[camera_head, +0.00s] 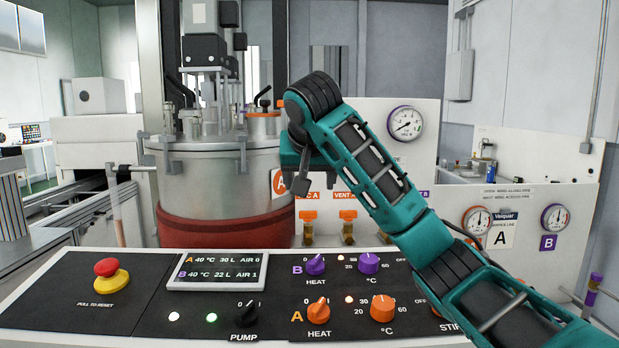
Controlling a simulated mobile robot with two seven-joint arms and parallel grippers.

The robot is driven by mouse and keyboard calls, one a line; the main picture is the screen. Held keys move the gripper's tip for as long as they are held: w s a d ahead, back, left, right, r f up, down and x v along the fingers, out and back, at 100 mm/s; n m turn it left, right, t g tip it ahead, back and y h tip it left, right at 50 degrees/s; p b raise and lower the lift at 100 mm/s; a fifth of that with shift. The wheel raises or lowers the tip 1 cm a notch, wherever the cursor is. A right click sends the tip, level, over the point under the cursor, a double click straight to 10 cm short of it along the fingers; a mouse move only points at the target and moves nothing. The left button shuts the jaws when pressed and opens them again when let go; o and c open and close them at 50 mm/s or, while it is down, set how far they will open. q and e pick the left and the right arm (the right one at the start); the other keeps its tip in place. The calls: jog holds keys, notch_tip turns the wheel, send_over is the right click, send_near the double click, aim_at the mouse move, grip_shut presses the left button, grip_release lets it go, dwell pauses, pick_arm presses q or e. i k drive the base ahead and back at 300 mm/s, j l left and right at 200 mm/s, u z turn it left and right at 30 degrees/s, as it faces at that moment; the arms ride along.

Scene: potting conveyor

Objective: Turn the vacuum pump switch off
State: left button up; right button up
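The pump switch (246,314) is a small black knob on the dark control panel (140,300), above the printed word PUMP. Marks 0 and 1 stand over it; its pointer is too small to read surely. A green lamp (211,318) and a white lamp (174,316) glow to its left. My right gripper (301,182), on a teal arm from the right, hangs above and behind the panel, in front of the steel vessel, well apart from the switch. Its fingers are dark and seen edge-on, so their opening is unclear. My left gripper is out of view.
Purple heat knob (316,265) and orange heat knob (318,310) stand right of the pump switch. A display (218,271) is above it, a red stop button (106,267) at left. The steel vessel (220,180) and orange valves (309,215) stand behind. Space above the panel's left is clear.

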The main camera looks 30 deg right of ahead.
aim_at(246, 316)
jog(key=k+j, duration=0.8)
jog(key=k, duration=0.05)
